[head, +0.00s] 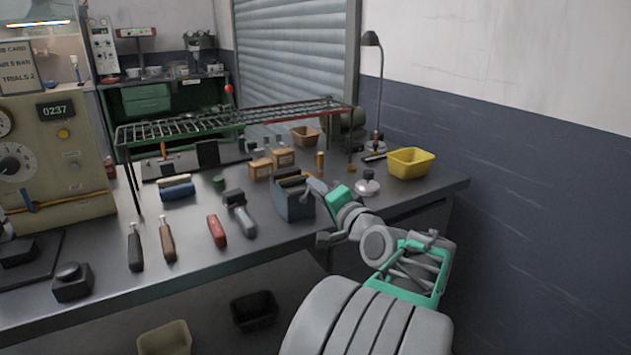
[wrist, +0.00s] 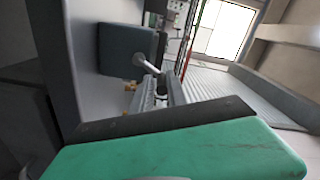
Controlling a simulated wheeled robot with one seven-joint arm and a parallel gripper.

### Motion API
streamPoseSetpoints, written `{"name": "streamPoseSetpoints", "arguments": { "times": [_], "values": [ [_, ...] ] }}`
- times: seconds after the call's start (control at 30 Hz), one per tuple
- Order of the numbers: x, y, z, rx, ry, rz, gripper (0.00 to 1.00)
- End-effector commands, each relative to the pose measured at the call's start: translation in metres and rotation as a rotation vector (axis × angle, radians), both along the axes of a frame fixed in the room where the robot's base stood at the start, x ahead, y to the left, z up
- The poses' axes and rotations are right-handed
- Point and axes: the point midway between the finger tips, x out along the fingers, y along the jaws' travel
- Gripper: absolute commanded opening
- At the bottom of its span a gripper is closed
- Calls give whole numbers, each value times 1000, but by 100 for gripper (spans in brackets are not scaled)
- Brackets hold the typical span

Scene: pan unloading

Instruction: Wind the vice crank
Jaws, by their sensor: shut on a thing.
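The vice (head: 293,198) is a blue-grey block with dark jaws on top, near the front edge of the workbench. In the wrist view the vice (wrist: 127,48) is at the upper left. Its crank (wrist: 146,64) is a pale rod that runs out from the vice face to my fingertips. My gripper (head: 318,187) is at the right side of the vice. In the wrist view my gripper (wrist: 163,86) is shut on the crank's outer end. The fingers hide most of that end, and the crank is hard to make out in the head view.
A metal rack (head: 235,118) stands over the back of the workbench (head: 270,247). A silver domed object (head: 367,186) and a yellow bin (head: 410,163) are right of my gripper. A hammer (head: 240,212) and a red-handled tool (head: 217,231) lie left of the vice.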

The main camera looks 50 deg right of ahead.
Motion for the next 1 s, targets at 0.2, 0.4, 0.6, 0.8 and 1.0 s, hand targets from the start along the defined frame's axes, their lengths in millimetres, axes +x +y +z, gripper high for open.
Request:
{"name": "streamPoseSetpoints", "arguments": {
  "times": [0.2,0.4,0.6,0.8,1.0],
  "values": [
    [-1,-4,-4,176,-43,4,0],
    [-2,-7,-8,329,-89,5,0],
    [-3,-10,-13,437,-122,6,0],
    [-3,-11,-16,497,-142,6,0],
    [-3,-12,-17,516,-148,6,0]
  ]
}}
